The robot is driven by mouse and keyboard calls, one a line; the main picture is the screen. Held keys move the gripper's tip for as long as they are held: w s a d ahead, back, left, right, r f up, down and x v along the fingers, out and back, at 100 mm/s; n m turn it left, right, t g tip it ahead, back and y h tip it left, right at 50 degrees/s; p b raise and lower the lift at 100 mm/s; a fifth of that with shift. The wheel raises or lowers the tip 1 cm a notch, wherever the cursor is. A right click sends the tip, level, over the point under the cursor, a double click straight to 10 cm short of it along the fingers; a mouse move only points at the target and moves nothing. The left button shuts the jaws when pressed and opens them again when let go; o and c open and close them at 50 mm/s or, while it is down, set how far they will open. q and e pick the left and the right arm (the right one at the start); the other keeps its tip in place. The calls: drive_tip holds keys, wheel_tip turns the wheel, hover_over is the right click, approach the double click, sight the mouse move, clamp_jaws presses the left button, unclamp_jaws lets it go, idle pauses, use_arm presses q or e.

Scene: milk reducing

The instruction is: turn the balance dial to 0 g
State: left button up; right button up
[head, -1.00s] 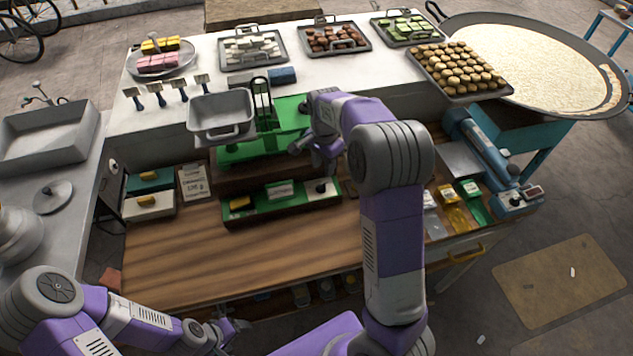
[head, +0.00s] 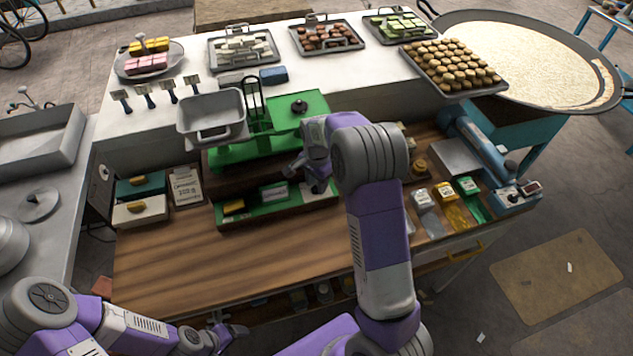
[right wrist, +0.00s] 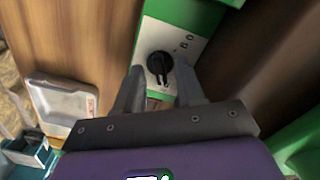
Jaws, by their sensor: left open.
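The black balance dial (right wrist: 160,66) sits on a white panel (right wrist: 185,38) with small dark markings, at one end of a green housing. In the head view that end of the low green panel (head: 248,213) is covered by my right gripper (head: 312,180). In the right wrist view my right gripper (right wrist: 159,84) is open, its fingers apart on either side of the dial's near part; I cannot tell if they touch it. The green balance (head: 240,153) with a metal pan (head: 211,115) stands behind. My left gripper (head: 236,332) is open at the front, low left, away from the dial.
The wooden counter (head: 190,255) is bare in front of the green panel. Coloured packets (head: 445,193) and a blue device (head: 510,195) are to the right. Two small boxes (head: 140,211) and a printed card (head: 185,187) are to the left. Sweets trays (head: 325,50) line the back.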

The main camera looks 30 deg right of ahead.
clamp_jaws()
drive_tip(key=shift+n, duration=0.3)
drive_tip(key=n, duration=1.7)
drive_tip(key=shift+a, duration=0.1)
drive_tip(key=n+p, duration=0.1)
drive_tip(key=n, duration=0.5)
drive_tip(key=shift+n, duration=0.3)
